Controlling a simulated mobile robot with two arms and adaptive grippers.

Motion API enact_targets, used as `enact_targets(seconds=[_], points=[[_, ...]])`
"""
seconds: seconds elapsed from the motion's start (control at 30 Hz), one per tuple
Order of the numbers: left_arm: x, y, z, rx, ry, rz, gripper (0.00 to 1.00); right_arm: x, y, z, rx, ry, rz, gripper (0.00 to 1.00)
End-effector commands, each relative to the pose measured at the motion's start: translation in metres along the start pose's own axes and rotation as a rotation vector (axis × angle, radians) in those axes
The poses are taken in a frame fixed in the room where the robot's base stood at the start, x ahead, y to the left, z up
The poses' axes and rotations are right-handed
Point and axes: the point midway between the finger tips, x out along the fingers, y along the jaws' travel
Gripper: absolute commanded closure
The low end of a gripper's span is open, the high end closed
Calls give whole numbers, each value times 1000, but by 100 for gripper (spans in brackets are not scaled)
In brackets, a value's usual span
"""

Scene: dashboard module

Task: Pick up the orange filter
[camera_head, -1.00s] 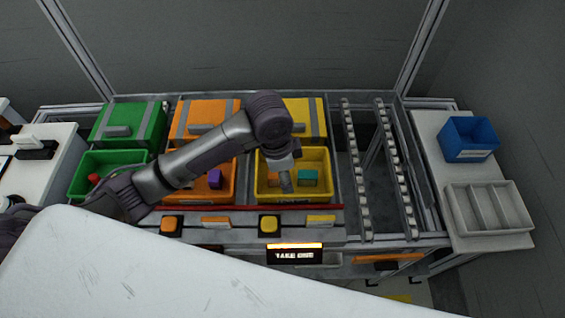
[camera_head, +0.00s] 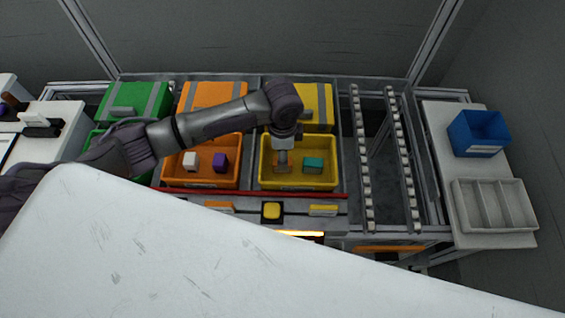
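A small orange piece (camera_head: 278,168), which looks like the orange filter, lies in the yellow bin (camera_head: 335,184), partly hidden by my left gripper. My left gripper (camera_head: 282,166) points down into this bin from above, at or just over the orange piece. Its fingers are too small and dark to show whether they are open or closed, or whether they touch the piece. A teal block (camera_head: 313,164) sits to the right in the same bin. My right gripper is not in view.
The orange bin (camera_head: 200,181) to the left holds a white block (camera_head: 190,160) and a purple block (camera_head: 220,162). My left arm crosses above it. A blue box (camera_head: 478,131) and grey divided tray (camera_head: 495,205) stand at right. A large white surface (camera_head: 200,260) fills the foreground.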

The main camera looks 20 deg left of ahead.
Motion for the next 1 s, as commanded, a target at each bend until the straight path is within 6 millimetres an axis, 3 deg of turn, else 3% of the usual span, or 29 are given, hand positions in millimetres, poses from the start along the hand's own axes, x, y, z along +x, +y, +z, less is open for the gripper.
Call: enact_targets(seconds=[0.27,0.57,0.9,1.0], points=[[38,3,1,-1,-3,2,40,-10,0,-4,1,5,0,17],[42,3,1,0,0,0,41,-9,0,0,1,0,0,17],[42,3,1,0,-1,0,98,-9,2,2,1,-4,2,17],[42,3,1,0,-1,0,99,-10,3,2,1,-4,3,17]])
